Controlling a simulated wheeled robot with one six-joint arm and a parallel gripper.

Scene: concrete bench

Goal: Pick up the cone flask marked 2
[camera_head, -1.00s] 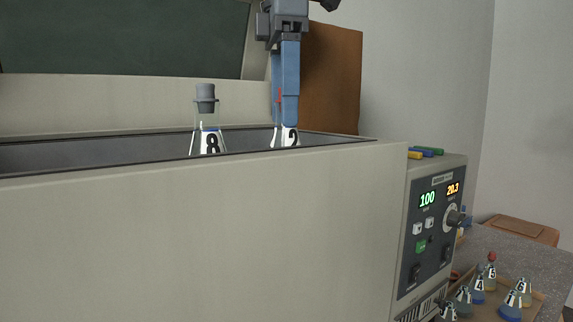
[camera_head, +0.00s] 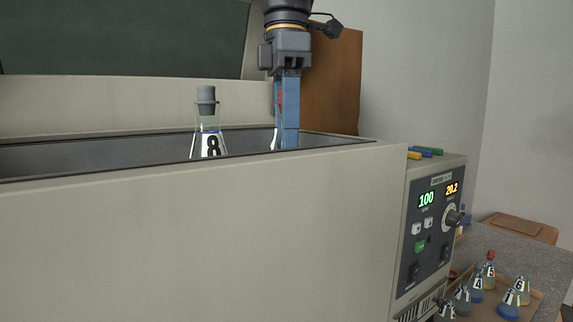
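The cone flask marked 2 (camera_head: 275,140) stands inside the large beige bath, near its right end. Only a white strip of its label shows; my near finger hides its number and the front rim hides its base. A bit of its red stopper (camera_head: 280,99) shows between my blue fingers. My gripper (camera_head: 286,142) points straight down around the flask's upper part. Its fingers look apart, one on each side of the stopper; whether they touch the glass is hidden.
The flask marked 8 (camera_head: 209,144), with a grey stopper, stands to the left in the same bath (camera_head: 200,225). The front wall hides the bath's floor. A control panel (camera_head: 432,230) is on the right. Several other flasks stand on a tray (camera_head: 538,297) at lower right.

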